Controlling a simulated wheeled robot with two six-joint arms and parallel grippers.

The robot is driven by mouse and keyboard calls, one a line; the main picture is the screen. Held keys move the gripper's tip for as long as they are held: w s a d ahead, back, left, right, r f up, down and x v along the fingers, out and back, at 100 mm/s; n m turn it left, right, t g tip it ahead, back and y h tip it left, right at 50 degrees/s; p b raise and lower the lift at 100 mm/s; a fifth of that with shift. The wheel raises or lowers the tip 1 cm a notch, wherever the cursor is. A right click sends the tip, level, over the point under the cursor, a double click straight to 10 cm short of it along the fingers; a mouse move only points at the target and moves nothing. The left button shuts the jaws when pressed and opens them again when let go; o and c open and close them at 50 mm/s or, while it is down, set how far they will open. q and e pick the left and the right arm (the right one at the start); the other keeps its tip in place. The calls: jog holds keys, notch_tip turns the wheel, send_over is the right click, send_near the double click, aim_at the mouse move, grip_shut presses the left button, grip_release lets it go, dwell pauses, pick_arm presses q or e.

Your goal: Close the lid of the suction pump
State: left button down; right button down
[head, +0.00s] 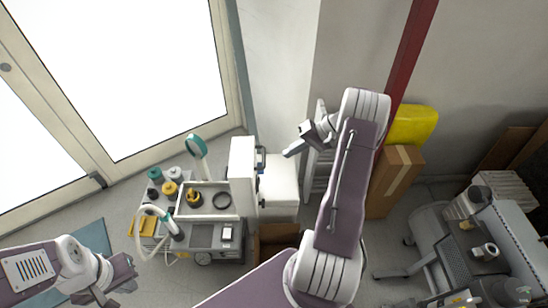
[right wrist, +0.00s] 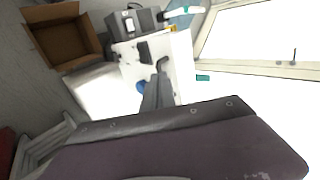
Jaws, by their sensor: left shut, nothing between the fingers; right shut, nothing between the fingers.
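The suction pump (head: 280,182) is a white box right of the cart, and it also shows in the right wrist view (right wrist: 97,92). Its white lid (head: 242,178) stands upright along the box's left side, open, with dark and blue parts on its right face. The lid shows in the right wrist view (right wrist: 180,62) beyond my fingers. My right gripper (head: 288,153) is shut and empty, just above the far part of the pump, to the right of the lid and apart from it. My left gripper (head: 97,299) is shut and empty at the bottom left, far from the pump.
A grey cart (head: 212,236) with jars, a tray and a hose stands directly left of the pump. An open cardboard box (head: 279,233) lies in front of the pump. Cardboard boxes (head: 397,181) and a yellow item (head: 411,125) stand right of my right arm.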

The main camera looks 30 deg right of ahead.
aim_at(254, 168)
jog(key=x, duration=0.7)
jog(key=a+r+x, duration=0.1)
jog(key=x, duration=0.2)
jog(key=shift+w+a+f, duration=0.1)
jog(key=shift+w+a, duration=0.1)
jog(key=shift+w, duration=0.25)
jog(key=shift+w+a, duration=0.25)
jog(key=shift+a, duration=0.2)
